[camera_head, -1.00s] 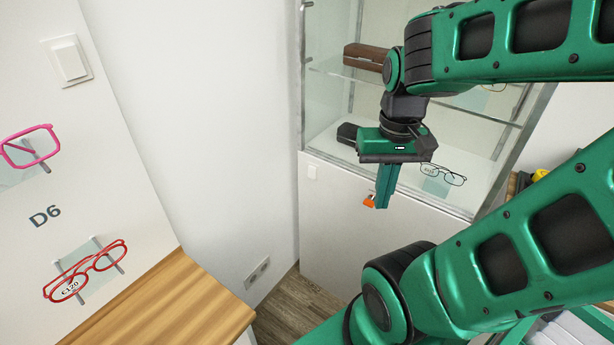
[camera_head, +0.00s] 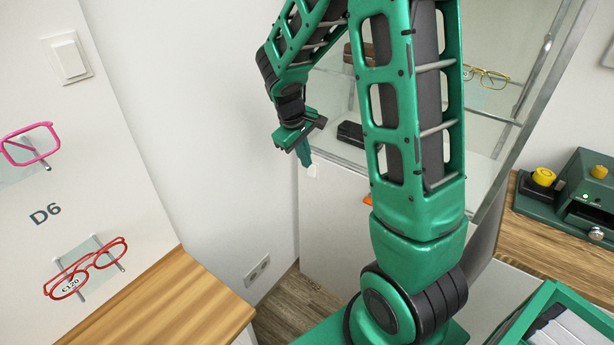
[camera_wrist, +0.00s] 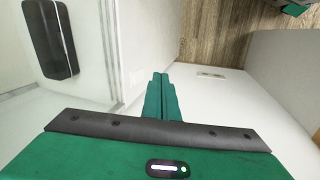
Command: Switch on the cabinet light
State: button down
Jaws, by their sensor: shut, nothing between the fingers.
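The glass cabinet (camera_head: 335,85) stands behind my arm. A small white switch (camera_head: 314,171) is on its white lower front, near the left edge; my fingers partly cover it in the head view. In the wrist view a faint pale switch (camera_wrist: 136,77) shows just left of my fingertips. My gripper (camera_head: 306,163) is shut and empty, its green fingers pointing down beside the switch. In the wrist view my gripper (camera_wrist: 159,76) shows its fingers together. I cannot tell whether they touch the switch. No lit lamp is visible in the cabinet.
A larger white switch (camera_head: 69,58) is on the left panel, above pink glasses (camera_head: 28,146) and red glasses (camera_head: 88,268). A wooden counter (camera_head: 170,300) is at lower left. A wall socket (camera_head: 257,272) is low down. A green device (camera_head: 580,200) stands at right.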

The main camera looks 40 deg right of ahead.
aim_at(309, 174)
jog(key=shift+n, duration=0.6)
jog(key=w+f, duration=0.1)
jog(key=w+a+f, duration=0.1)
jog(key=w+f, duration=0.1)
jog(key=shift+w+a, duration=0.25)
jog(key=shift+w+d+f, duration=0.4)
jog(key=shift+d+f, duration=0.75)
jog(key=shift+f, duration=0.5)
jog(key=shift+w+d+f, duration=0.4)
jog(key=shift+d+f, duration=0.7)
jog(key=shift+f, duration=0.5)
jog(key=shift+w+d+f, duration=0.4)
jog(key=shift+d+f, duration=0.75)
jog(key=shift+f, duration=0.5)
